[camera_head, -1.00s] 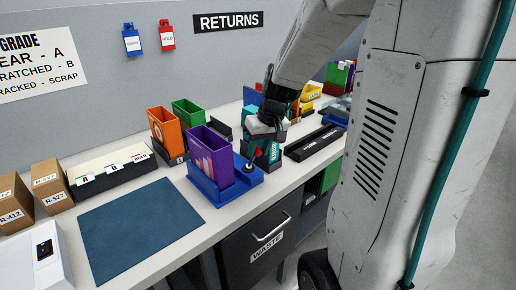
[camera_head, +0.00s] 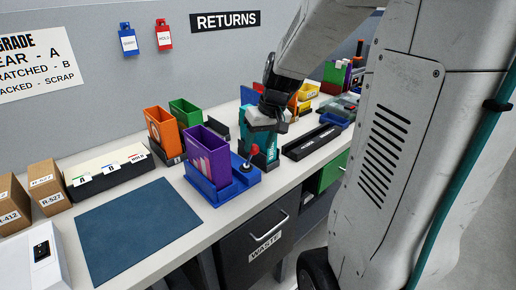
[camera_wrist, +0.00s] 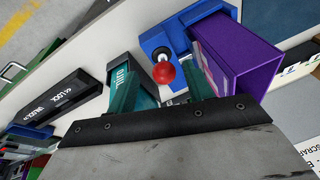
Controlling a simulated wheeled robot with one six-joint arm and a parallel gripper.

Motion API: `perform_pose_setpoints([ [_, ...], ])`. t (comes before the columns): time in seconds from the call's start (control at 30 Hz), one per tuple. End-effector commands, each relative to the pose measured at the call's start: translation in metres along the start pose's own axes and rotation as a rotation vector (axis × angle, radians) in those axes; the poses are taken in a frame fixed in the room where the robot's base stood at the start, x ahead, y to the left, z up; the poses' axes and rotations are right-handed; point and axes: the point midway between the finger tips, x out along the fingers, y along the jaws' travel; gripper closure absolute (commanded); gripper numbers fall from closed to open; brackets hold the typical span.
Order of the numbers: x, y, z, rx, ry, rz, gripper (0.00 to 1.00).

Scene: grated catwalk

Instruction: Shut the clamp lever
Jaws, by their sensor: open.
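The clamp lever is a short dark stem with a red ball knob (camera_head: 254,150). It rises from the right side of a blue fixture (camera_head: 245,180) and stands up, slightly tilted. A purple open-topped box (camera_head: 207,155) sits in this fixture. In the wrist view the red knob (camera_wrist: 164,72) shows between my gripper's two teal fingers, with the blue fixture (camera_wrist: 165,38) and purple box (camera_wrist: 235,50) beyond. My gripper (camera_head: 262,152) is open and empty, close behind the knob in the head view. Whether a finger touches the knob cannot be told.
Orange (camera_head: 163,130) and green (camera_head: 186,112) boxes stand behind the purple one. A black lock/unlock-labelled block (camera_head: 312,141) lies right of my gripper. A blue mat (camera_head: 140,228) leaves clear room at left. The waste drawer (camera_head: 262,240) is below the bench edge.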

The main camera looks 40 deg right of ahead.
Motion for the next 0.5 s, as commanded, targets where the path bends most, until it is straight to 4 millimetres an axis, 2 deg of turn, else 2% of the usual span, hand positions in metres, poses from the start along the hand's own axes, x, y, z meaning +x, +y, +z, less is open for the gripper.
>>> perform_pose_setpoints([
  [0.03, -0.011, 0.001, -0.001, 0.001, 0.005, 0.001, 0.48],
  [0.2, -0.037, 0.002, 0.0, 0.003, 0.004, 0.002, 0.48],
  [0.33, -0.047, 0.002, 0.0, 0.003, 0.001, 0.002, 0.48],
  [0.5, -0.05, 0.002, 0.001, 0.004, -0.001, 0.001, 0.48],
])
